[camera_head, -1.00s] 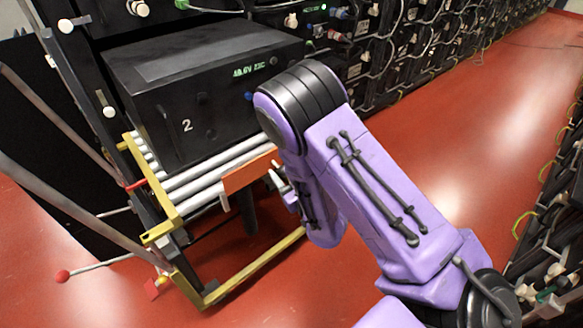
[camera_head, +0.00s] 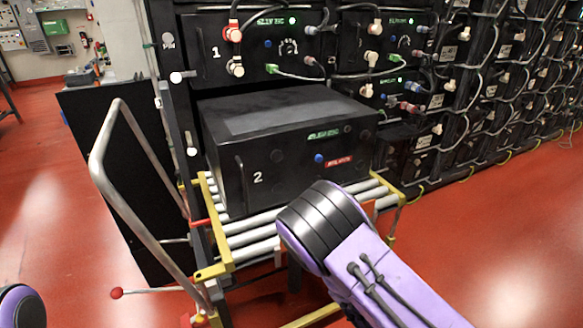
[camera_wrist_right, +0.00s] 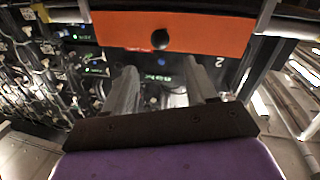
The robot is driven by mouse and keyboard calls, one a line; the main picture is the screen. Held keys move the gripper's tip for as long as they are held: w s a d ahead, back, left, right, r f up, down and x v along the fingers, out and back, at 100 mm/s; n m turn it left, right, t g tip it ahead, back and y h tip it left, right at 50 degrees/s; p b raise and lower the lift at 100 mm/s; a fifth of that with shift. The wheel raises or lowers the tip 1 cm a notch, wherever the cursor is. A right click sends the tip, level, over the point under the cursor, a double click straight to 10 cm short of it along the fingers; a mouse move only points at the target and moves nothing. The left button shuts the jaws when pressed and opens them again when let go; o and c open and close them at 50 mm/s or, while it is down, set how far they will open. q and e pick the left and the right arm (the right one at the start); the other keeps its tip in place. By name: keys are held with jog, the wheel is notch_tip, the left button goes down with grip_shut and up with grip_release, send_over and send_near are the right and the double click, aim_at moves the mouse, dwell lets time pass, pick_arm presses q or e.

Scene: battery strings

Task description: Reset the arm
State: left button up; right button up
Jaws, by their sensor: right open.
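My right arm (camera_head: 375,275), purple with a black joint, comes in from the bottom right in the head view. Its gripper is hidden there behind the arm. In the right wrist view my right gripper (camera_wrist_right: 162,82) has its two grey fingers apart with nothing between them. Beyond the fingers is the dark front of the black battery box marked 2, and an orange plate (camera_wrist_right: 175,32) with a black knob crosses the top. A small purple part of my left arm (camera_head: 18,306) shows at the lower left; the left gripper is out of view.
The black battery box marked 2 (camera_head: 300,185) sits on the roller cart (camera_head: 248,240) with a yellow frame and grey handle (camera_head: 105,145). Behind it stands a rack of cabled batteries (camera_head: 270,65).

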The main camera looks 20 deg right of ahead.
jog(key=s+f+m+g+h+p, duration=0.1)
jog(key=s+f+m+g+p, duration=0.4)
jog(key=f+g, duration=0.4)
jog(key=s+f+m+g+p, duration=0.2)
jog(key=s+f+g+p, duration=0.2)
jog(key=s, duration=1)
jog(key=shift+s+a+f+m+g+p, duration=0.2)
jog(key=shift+s+a+m+g+p, duration=0.15)
jog(key=shift+g, duration=0.45)
jog(key=shift+d, duration=0.1)
